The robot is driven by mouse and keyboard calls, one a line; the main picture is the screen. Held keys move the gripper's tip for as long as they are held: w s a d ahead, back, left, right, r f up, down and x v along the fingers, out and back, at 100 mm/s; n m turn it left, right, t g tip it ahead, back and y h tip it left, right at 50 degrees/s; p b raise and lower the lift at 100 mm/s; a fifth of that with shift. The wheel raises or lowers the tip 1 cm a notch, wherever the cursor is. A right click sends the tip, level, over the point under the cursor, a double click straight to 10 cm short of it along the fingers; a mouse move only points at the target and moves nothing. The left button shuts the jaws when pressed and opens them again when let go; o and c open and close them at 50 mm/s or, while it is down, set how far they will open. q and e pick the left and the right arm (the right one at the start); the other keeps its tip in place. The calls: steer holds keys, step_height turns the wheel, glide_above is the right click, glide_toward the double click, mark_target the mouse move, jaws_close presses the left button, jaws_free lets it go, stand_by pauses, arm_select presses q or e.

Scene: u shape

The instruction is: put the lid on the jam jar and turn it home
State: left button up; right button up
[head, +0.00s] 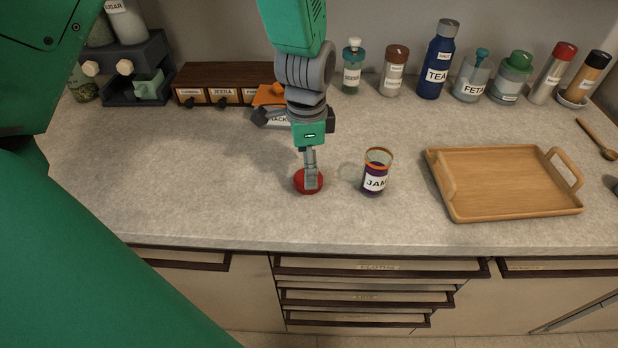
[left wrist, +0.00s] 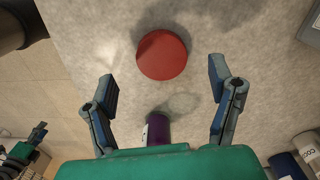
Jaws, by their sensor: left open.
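The red lid (head: 299,184) lies flat on the grey counter, left of the jam jar. The jam jar (head: 375,183) stands upright and uncovered, with an orange rim, dark contents and a JAM label. My left gripper (head: 311,178) points down over the lid and covers part of it in the head view. In the left wrist view, the left gripper (left wrist: 163,84) is open and empty, and the lid (left wrist: 162,53) lies beyond the gap between its fingertips. The jar's purple side (left wrist: 157,130) shows there near the palm, partly hidden.
A wooden tray (head: 505,183) lies right of the jar. Several bottles and jars, including a blue TEA bottle (head: 436,62), line the wall. A drawer box (head: 222,84) and a dark rack (head: 138,78) stand at back left. The counter's front left is clear.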

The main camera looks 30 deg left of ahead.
mark_target(299, 178)
arm_select(q)
step_height(299, 178, down, 4)
steer(key=shift+a+f, duration=0.1)
steer(key=shift+f, duration=0.15)
steer(key=c, duration=1)
